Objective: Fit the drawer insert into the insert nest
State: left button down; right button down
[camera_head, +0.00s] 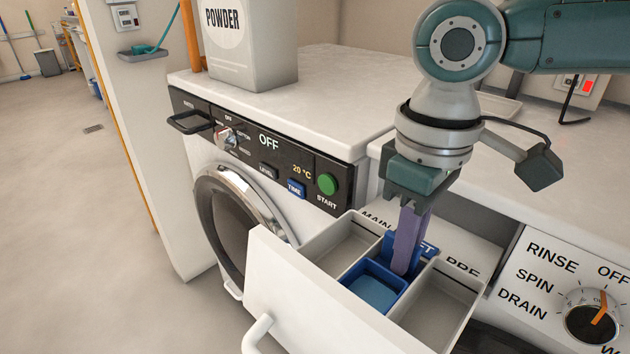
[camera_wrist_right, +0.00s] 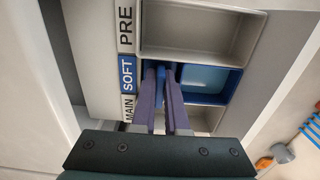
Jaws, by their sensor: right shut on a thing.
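The blue drawer insert (camera_head: 376,290) is an open tub in the middle compartment of the pulled-out drawer, between two grey compartments. It also shows in the right wrist view (camera_wrist_right: 207,80). Whether it sits fully down in the insert nest cannot be told; the nest is hidden by the insert. My right gripper (camera_head: 404,264) points down with its purple fingers at the insert's back end, by the SOFT label. In the right wrist view the fingers (camera_wrist_right: 162,75) are closed about a blue upright part of the insert. My left gripper is out of view.
The drawer (camera_head: 285,290) has a white front with a handle and MAIN and PRE labels behind its side compartments. A washer panel (camera_head: 260,145) with a green button is at left, a dial panel (camera_head: 560,300) at right. A powder box (camera_head: 245,45) stands on the top.

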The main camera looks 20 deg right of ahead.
jog(key=c, duration=1.2)
grip_release()
jog(key=shift+f, duration=0.1)
notch_tip(320, 180, up, 12)
jog(key=p, duration=0.4)
jog(key=shift+r, duration=0.2)
